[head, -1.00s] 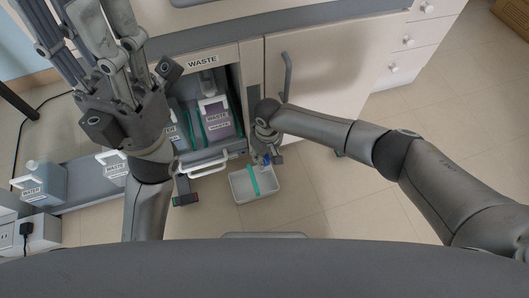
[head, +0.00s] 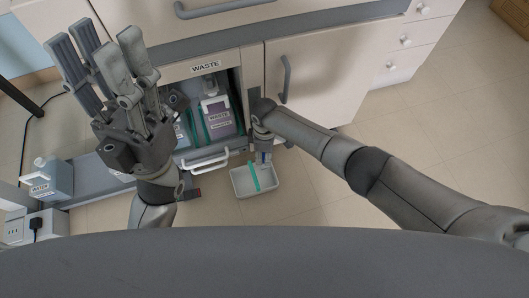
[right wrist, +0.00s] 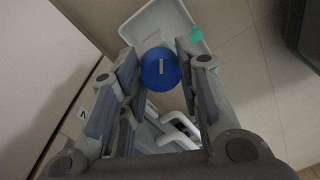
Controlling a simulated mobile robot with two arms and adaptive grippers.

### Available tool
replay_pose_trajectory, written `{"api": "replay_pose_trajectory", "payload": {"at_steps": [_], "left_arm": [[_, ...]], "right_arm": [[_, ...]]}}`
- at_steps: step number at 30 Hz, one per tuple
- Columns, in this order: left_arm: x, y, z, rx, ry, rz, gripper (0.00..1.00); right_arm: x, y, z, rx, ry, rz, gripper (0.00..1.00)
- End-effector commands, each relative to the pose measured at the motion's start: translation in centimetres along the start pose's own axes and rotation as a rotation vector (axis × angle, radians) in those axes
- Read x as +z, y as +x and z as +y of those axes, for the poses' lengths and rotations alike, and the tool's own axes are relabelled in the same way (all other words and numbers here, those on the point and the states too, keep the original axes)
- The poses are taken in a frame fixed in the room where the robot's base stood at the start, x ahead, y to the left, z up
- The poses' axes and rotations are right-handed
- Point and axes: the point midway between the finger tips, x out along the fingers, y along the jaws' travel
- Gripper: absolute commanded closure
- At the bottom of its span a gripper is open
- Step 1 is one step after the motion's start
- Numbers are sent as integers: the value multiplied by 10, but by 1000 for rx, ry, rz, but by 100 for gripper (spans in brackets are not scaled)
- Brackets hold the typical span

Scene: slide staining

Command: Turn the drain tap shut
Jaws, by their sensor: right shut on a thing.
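A blue round tap knob (right wrist: 160,70) with a pale line mark shows in the right wrist view, between my right gripper's fingers (right wrist: 155,88). In the head view my right gripper (head: 262,142) points down just above a white tray (head: 240,190), and a small blue part (head: 262,157) shows at its fingertips. The right gripper is shut on the blue knob; the tap body is mostly hidden. My left gripper (head: 98,48) is raised at the left with its fingers spread, open and empty.
The open waste cabinet (head: 206,68) holds labelled containers, one purple (head: 220,118). A white handle (head: 205,163) sticks out at its front. A water container (head: 55,178) stands at the left. A cabinet door handle (head: 287,78) is near my right arm.

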Motion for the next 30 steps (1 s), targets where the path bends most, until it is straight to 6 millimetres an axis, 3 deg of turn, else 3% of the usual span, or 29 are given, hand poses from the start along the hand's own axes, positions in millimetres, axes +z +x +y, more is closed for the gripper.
{"api": "replay_pose_trajectory", "payload": {"at_steps": [15,30], "left_arm": [[0,1,0,0,-1,-1,60],[0,1,0,0,0,0,60]], "right_arm": [[0,1,-1,-3,-444,-28,92],[0,1,0,-3,-628,-38,92]]}}
